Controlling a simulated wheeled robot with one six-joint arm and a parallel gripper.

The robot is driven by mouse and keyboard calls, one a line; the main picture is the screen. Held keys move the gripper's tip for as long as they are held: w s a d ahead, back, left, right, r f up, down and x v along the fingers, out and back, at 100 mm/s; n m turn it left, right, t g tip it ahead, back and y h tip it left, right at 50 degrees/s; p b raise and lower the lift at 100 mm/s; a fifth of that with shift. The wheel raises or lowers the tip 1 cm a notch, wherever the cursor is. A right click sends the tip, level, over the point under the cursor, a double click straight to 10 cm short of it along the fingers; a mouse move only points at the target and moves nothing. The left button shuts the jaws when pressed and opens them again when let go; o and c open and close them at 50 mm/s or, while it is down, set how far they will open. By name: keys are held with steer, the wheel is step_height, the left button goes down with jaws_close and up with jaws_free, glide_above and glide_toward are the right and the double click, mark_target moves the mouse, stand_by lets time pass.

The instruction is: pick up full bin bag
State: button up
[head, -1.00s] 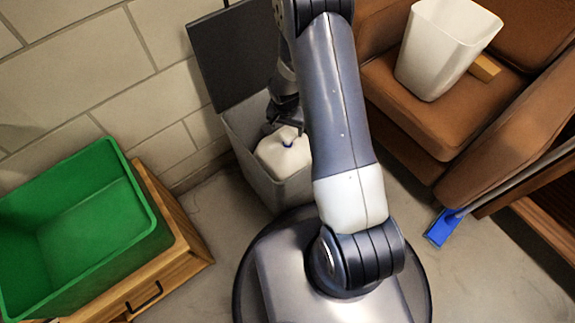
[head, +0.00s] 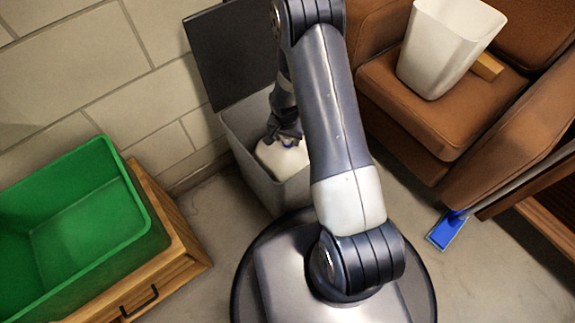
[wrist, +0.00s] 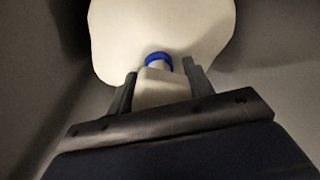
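The full bin bag (head: 283,161) is a white, rounded bag with a blue tie, inside the grey bin (head: 251,174), whose dark lid (head: 235,50) stands open. My gripper (head: 287,139) is down in the bin at the top of the bag. In the wrist view, the bag (wrist: 165,28) lies ahead with its blue tie (wrist: 159,58) near the middle. The gathered top of the bag sits between the two fingers of my gripper (wrist: 160,80). The fingers are spread on either side of it; whether they touch it is hard to tell.
A green crate (head: 147,235) sits on a wooden cabinet (head: 187,262) at the left. A brown sofa (head: 405,115) with a white wastebasket (head: 432,60) stands at the right. A blue-headed mop or broom (head: 446,230) lies near it. Bin walls enclose my gripper closely.

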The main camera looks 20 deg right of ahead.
jaws_close()
stand_by(0.3)
stand_by(0.3)
